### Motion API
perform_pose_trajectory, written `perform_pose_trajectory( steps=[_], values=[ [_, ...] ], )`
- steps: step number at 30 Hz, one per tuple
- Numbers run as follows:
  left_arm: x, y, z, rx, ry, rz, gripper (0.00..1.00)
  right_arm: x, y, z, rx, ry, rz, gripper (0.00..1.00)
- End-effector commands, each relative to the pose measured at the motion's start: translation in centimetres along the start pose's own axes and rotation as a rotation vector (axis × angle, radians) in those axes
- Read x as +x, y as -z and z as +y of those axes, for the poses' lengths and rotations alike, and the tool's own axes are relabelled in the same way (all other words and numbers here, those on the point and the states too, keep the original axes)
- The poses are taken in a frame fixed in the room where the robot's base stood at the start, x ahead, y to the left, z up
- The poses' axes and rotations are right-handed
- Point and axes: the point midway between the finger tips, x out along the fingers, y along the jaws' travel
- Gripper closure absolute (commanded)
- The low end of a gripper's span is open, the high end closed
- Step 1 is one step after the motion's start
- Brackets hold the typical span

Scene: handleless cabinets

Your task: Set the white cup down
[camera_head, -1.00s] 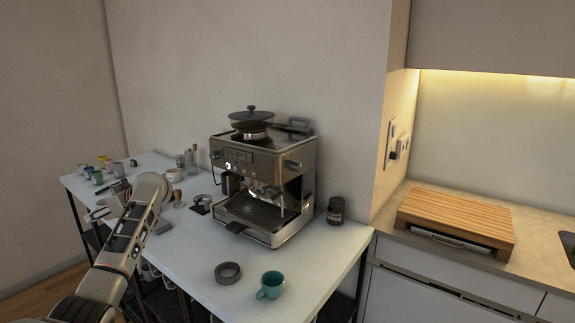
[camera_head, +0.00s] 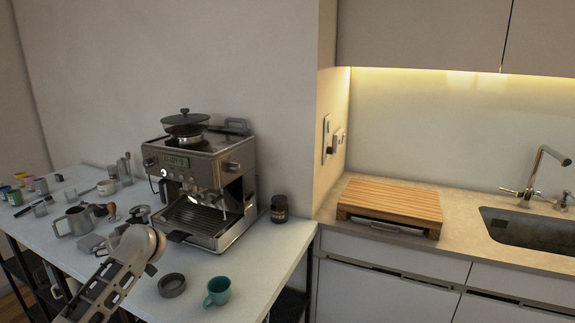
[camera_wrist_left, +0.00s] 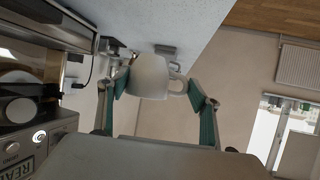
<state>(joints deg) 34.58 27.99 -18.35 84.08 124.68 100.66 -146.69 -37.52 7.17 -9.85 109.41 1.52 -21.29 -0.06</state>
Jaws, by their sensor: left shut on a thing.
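In the left wrist view the white cup (camera_wrist_left: 150,76) sits between the green-padded fingers of my left gripper (camera_wrist_left: 158,88), which is shut on it. The cup's handle points toward the right finger. In the head view my left arm reaches over the front of the white table (camera_head: 205,264), left of the coffee machine (camera_head: 200,185). The gripper's fingers and the held cup are hidden there behind my own arm. I cannot tell the cup's height above the table. My right gripper is in neither view.
A teal cup (camera_head: 217,291) and a dark ring (camera_head: 172,285) stand near the table's front. A dark jar (camera_head: 279,208) is right of the machine. A metal pitcher (camera_head: 74,222) and several small cups crowd the left. A wooden board (camera_head: 390,204) lies on the counter.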

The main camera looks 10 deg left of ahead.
Motion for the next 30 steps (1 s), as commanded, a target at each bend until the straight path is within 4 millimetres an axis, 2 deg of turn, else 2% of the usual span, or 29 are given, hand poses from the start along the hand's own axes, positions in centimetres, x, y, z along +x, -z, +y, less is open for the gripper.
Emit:
perform_pose_trajectory(
  steps=[1,5,7,11,16,21,25,27,30],
  values=[
    [-1.0,1.6,0.6,0.009,-0.032,0.008,0.6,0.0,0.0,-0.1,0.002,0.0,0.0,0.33],
    [-4.5,4.7,2.7,0.059,-0.136,0.01,0.6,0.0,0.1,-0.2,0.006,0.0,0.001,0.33],
    [-7.3,6.2,4.0,0.093,-0.206,0.012,0.6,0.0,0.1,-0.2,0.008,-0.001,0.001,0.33],
    [-13.7,7.3,6.5,0.166,-0.353,0.01,0.6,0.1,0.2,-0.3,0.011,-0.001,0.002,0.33],
    [-22.6,6.1,8.3,0.263,-0.545,0.007,0.6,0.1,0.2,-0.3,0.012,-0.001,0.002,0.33],
    [-30.7,3.3,8.4,0.35,-0.722,0.006,0.6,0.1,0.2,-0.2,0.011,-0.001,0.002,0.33],
    [-35.1,1.3,7.7,0.399,-0.824,0.003,0.6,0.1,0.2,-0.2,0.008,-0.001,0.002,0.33],
    [-36.8,0.5,7.3,0.418,-0.863,0.003,0.6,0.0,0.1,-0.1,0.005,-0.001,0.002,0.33],
    [-38.3,-0.3,6.9,0.435,-0.898,0.002,0.6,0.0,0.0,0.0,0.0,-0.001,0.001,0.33]
  ],
)
